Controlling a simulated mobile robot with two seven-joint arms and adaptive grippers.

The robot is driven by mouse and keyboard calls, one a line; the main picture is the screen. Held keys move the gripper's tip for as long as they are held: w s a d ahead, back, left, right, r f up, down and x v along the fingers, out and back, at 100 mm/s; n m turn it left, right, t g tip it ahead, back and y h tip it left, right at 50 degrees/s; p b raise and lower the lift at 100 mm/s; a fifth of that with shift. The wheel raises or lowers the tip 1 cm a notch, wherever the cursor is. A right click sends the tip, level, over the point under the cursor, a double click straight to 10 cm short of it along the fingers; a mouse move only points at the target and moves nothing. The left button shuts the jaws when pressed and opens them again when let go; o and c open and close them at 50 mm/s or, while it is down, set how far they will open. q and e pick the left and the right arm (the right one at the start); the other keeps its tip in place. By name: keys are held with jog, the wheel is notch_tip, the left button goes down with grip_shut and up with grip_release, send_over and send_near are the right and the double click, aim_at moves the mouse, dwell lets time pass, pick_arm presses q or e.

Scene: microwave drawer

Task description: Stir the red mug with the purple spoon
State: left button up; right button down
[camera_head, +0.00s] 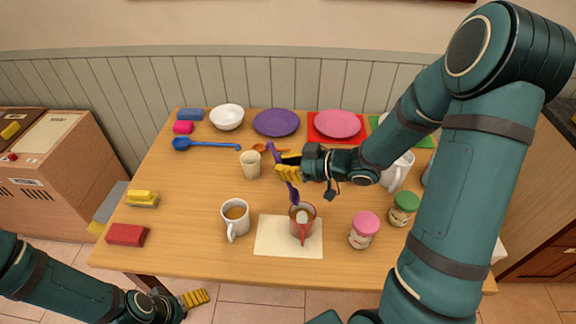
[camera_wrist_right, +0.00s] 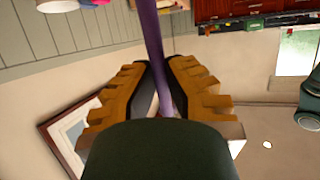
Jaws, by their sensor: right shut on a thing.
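The red mug (camera_head: 302,222) stands upright on a cream mat (camera_head: 270,236) near the table's front edge, its handle facing me. It holds a brown content with a pale patch. My right gripper (camera_head: 287,172) is shut on the purple spoon (camera_head: 293,194), behind and above the mug. The spoon is tilted, its lower end at the mug's back rim; I cannot tell whether it is inside. In the right wrist view, the spoon handle (camera_wrist_right: 154,50) runs between the fingers (camera_wrist_right: 160,95). My left gripper (camera_head: 195,298) is low at the front left, off the table; its opening is unclear.
A white mug (camera_head: 236,216) stands left of the mat and a cream cup (camera_head: 250,164) behind it. A pink-lidded jar (camera_head: 364,230) and a green-lidded jar (camera_head: 403,209) stand right. Plates (camera_head: 276,122) line the back. The left middle of the table is free.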

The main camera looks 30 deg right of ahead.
aim_at(293, 191)
jog(key=shift+w+a+f+b, duration=0.2)
jog(key=shift+w+f+b, duration=0.05)
jog(key=shift+f+b, duration=0.35)
jog(key=shift+w+a+f+b, duration=0.2)
jog(key=shift+f+b, duration=0.25)
jog(key=shift+f, duration=0.15)
jog(key=shift+s+d+f+b, duration=0.2)
jog(key=shift+f+b, duration=0.15)
jog(key=shift+f, duration=0.2)
jog(key=shift+s+d+f+b, duration=0.15)
jog(key=shift+f+b, duration=0.2)
jog(key=shift+f, duration=0.2)
jog(key=shift+s+d+f+b, duration=0.2)
jog(key=shift+f+b, duration=0.3)
jog(key=shift+f, duration=0.25)
jog(key=shift+s+d+f+b, duration=0.15)
jog(key=shift+s+f+b, duration=0.1)
jog(key=shift+f+b, duration=0.45)
jog(key=shift+s+d+f+b, duration=0.2)
jog(key=shift+f+b, duration=0.15)
jog(key=shift+f, duration=0.5)
jog(key=shift+a, duration=0.1)
